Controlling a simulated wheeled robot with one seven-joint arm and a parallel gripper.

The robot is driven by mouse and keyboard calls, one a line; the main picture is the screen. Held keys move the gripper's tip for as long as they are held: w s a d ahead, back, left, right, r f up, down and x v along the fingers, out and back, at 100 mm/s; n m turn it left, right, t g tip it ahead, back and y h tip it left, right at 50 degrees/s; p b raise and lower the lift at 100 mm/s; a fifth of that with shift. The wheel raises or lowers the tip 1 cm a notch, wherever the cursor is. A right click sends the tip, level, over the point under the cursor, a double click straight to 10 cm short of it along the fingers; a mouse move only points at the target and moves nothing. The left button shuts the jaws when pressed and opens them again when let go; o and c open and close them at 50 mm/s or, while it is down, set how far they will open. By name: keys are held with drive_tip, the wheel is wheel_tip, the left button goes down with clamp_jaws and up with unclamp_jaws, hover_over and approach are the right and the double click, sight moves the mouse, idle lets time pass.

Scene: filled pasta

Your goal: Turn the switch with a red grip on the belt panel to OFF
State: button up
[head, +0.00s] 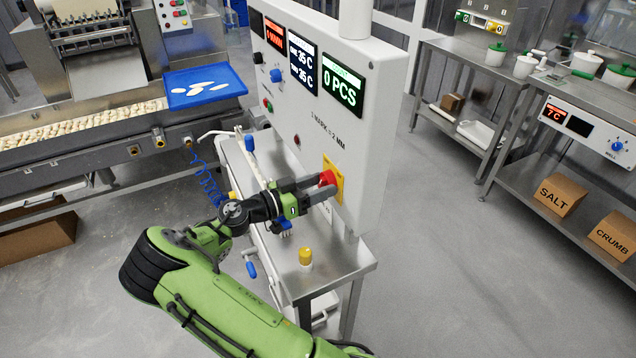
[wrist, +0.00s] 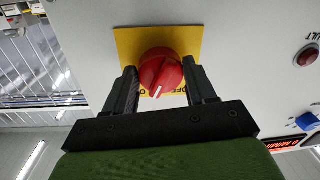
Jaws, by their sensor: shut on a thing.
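The switch with the red grip (head: 327,178) sits on a yellow plate (head: 333,182) at the lower right of the white belt panel (head: 330,124). In the wrist view the round red grip (wrist: 161,72) is between my two black fingers, with a white pointer line on it. Part of the lettering on the yellow plate (wrist: 128,42) shows below the grip, near "OFF"; the rest is hidden. My gripper (head: 318,188) is shut on the red grip, one finger at each side. It also shows in the wrist view (wrist: 162,84).
A blue knob (head: 277,75) and a dark red lamp (head: 296,139) are on the panel. A blue tray (head: 204,86) lies at left. Floor at right is free.

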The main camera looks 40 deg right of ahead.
drive_tip(key=n+p, duration=0.2)
drive_tip(key=n, duration=0.1)
drive_tip(key=shift+r+n, duration=0.15)
drive_tip(key=shift+n, duration=0.15)
drive_tip(key=n+p, duration=0.2)
drive_tip(key=n, duration=0.1)
drive_tip(key=shift+y, duration=0.3)
drive_tip(key=n+p, duration=0.2)
drive_tip(key=n, duration=0.2)
drive_tip(key=shift+s+r+g+p, duration=0.1)
drive_tip(key=shift+g+p, duration=0.2)
drive_tip(key=shift+g, duration=0.1)
drive_tip(key=shift+n+p, duration=0.6)
drive_tip(key=shift+n, duration=0.6)
drive_tip(key=o, duration=1)
drive_tip(key=shift+o, duration=0.2)
drive_tip(key=v, duration=1.5)
drive_tip(key=shift+a, duration=0.4)
